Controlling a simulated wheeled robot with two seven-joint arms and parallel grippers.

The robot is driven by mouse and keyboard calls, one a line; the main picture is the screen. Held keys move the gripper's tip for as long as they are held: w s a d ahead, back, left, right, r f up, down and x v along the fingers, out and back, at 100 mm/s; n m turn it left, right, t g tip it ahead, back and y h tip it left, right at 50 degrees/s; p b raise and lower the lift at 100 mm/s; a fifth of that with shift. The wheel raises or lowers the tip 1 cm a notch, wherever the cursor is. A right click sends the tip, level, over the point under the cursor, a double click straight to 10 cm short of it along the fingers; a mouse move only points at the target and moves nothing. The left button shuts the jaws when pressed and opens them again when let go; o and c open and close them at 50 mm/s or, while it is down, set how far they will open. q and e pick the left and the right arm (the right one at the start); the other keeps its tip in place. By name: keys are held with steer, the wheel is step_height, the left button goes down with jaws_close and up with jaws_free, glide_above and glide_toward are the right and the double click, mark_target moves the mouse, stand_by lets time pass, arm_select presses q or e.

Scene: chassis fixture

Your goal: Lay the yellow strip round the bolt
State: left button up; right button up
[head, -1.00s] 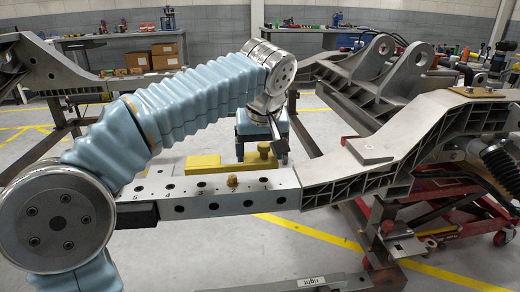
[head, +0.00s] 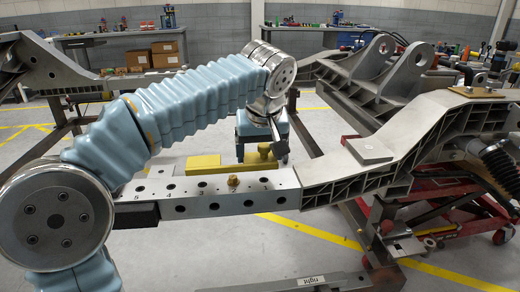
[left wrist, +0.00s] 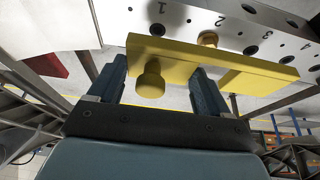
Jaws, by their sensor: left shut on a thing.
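The yellow strip (head: 208,164) shows in the head view just beyond the beam (head: 250,201). In the left wrist view, the strip (left wrist: 235,73) is a flat bar with a round yellow knob (left wrist: 151,80). My left gripper (head: 262,141) points down behind the beam, shut on the strip by its knob end. In the left wrist view its fingers (left wrist: 160,70) stand on either side of the knob. The brass bolt (head: 233,181) stands on the beam's top; the bolt (left wrist: 208,39) is just beyond the strip in the left wrist view. Contact between strip and bolt cannot be told.
The numbered beam has a row of holes and joins a ribbed grey chassis arm (head: 365,185) at the right. A red wheeled jack (head: 450,215) stands below it. A bar marked "right" (head: 310,281) lies at the front. Workbenches line the back wall.

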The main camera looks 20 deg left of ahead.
arm_select(q)
steer(key=shift+f, duration=0.1)
steer(key=shift+f+b, duration=1.7)
steer(key=shift+f, duration=0.35)
steer(key=o, duration=1.1)
step_height(320, 180, up, 9)
steer(key=p, duration=0.8)
steer(key=shift+r+p, duration=0.1)
steer(key=shift+p, duration=0.2)
